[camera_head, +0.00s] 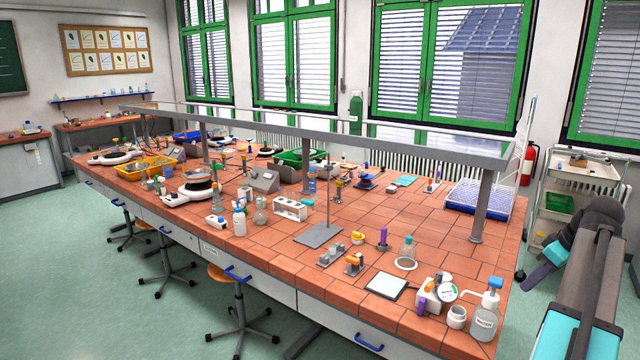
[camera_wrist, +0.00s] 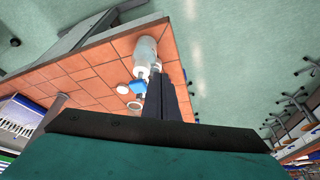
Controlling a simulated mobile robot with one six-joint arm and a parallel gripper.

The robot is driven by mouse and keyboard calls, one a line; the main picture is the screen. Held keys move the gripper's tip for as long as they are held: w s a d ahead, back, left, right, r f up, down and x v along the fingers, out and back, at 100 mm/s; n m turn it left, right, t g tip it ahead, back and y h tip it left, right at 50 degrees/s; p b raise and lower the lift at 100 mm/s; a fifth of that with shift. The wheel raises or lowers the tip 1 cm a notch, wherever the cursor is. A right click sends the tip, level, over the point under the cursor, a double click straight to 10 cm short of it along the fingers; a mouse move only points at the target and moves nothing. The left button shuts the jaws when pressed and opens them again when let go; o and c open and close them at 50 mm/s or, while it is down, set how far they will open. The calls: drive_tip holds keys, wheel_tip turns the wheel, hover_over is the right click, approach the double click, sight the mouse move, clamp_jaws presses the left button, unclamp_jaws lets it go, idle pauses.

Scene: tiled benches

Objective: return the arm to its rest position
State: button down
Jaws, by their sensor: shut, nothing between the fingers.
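My gripper (camera_wrist: 162,82) shows in the wrist view as two dark fingers close together, shut and empty. Its fingers point over the bench's front corner, beside a whitish bottle with a blue top, in the picture; how far apart they are I cannot tell. My arm (camera_head: 585,280), grey and teal, fills the right edge of the head view, off the bench's right end.
The tiled bench (camera_head: 420,225) carries a labelled pump bottle (camera_head: 486,322), a gauge device (camera_head: 436,293) and a stand (camera_head: 318,236) near its right end. An overhead rail on posts (camera_head: 482,205) spans it. A trolley (camera_head: 575,185) stands behind my arm. Stools (camera_head: 238,295) line the front.

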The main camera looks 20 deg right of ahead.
drive_tip(key=w+a+f+n+g+y+b, duration=0.1)
drive_tip(key=w+a+f, duration=0.5)
drive_tip(key=a+f, duration=0.25)
drive_tip(key=w+a+f+n+g+y+b, duration=0.1)
drive_tip(key=w+a+f+n+y+b, duration=0.1)
drive_tip(key=w+a+f, duration=0.65)
drive_tip(key=s+a+f+n+g+y+b, duration=0.15)
drive_tip(key=a+f+g, duration=0.25)
drive_tip(key=a+f, duration=1.7)
drive_tip(key=s+a+f+g+h+b, duration=0.1)
drive_tip(key=s+a+f+g+b, duration=0.1)
drive_tip(key=s+a+f, duration=0.6)
drive_tip(key=s+a+f+g+h+b, duration=0.15)
drive_tip(key=s+a+f, duration=0.35)
drive_tip(key=f, duration=0.6)
drive_tip(key=s+a+f+m+h, duration=0.1)
drive_tip(key=s+a+f+m, duration=0.1)
drive_tip(key=s+f, duration=0.4)
drive_tip(key=s+a+f+m+h+b, duration=0.1)
drive_tip(key=s+f+m, duration=0.3)
drive_tip(key=s, duration=0.5)
wheel_tip(320, 180, down, 2)
drive_tip(key=shift+s+a+f+g+h, duration=0.1)
drive_tip(key=shift+s+a+g+h, duration=0.2)
drive_tip(key=shift+a+h, duration=0.3)
